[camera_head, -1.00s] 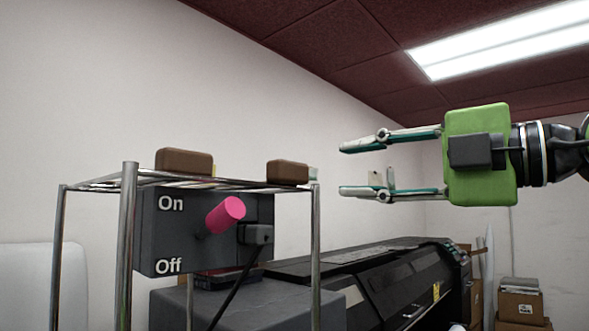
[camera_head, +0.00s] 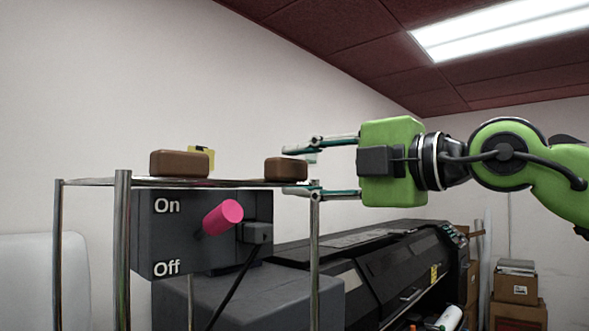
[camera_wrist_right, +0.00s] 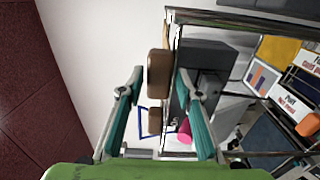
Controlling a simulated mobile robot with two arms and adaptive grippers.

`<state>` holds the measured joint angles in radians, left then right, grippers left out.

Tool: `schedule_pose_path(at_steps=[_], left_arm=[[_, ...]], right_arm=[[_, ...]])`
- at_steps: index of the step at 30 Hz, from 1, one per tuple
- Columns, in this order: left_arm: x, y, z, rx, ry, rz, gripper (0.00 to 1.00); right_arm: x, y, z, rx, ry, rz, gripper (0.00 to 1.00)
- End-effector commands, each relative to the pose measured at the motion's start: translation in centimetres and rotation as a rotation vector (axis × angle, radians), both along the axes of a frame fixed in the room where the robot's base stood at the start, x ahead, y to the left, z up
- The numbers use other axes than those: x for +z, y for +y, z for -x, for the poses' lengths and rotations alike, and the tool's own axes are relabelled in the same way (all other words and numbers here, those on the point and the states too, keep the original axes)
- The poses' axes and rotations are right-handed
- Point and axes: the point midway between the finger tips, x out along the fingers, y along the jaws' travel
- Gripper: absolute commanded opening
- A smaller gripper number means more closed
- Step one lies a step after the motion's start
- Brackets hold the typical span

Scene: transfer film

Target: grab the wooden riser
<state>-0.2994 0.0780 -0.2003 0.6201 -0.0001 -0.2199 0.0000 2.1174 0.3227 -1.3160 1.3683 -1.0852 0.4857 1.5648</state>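Two brown wooden risers lie on top of the metal rack. One riser (camera_head: 286,169) is at the rack's right end and the other riser (camera_head: 179,163) is further left. My right gripper (camera_head: 290,169) is open, with one finger above the right-end riser and the other below the rack-top level. In the right wrist view, the near riser (camera_wrist_right: 159,73) shows between the two open fingers, and the other riser (camera_wrist_right: 154,121) is smaller beyond it. I cannot tell if a finger touches the near riser. My left gripper is not in view.
The metal rack (camera_head: 122,250) stands around a grey switch box (camera_head: 160,232) with a pink lever (camera_head: 223,217). A small yellow and black item (camera_head: 201,154) is behind the left riser. A large black printer (camera_head: 400,270) stands at right, with cardboard boxes (camera_head: 519,312) beyond.

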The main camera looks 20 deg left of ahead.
Motion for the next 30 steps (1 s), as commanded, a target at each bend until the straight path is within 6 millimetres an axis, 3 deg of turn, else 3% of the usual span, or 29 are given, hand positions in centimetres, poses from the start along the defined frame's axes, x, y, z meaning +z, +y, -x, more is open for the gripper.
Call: schedule_pose_path(at_steps=[10,18,27,30], left_arm=[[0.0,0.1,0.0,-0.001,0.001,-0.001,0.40],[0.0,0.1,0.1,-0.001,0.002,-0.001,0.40],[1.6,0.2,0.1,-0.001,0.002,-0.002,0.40],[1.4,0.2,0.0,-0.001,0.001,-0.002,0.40]], right_arm=[[0.1,0.3,-0.1,-0.001,0.000,-0.001,0.32],[0.1,0.3,-0.1,-0.001,0.000,-0.001,0.00],[2.8,0.3,-0.1,-0.001,-0.001,-0.003,0.00],[2.7,0.3,-0.1,0.000,-0.001,-0.002,0.00]])
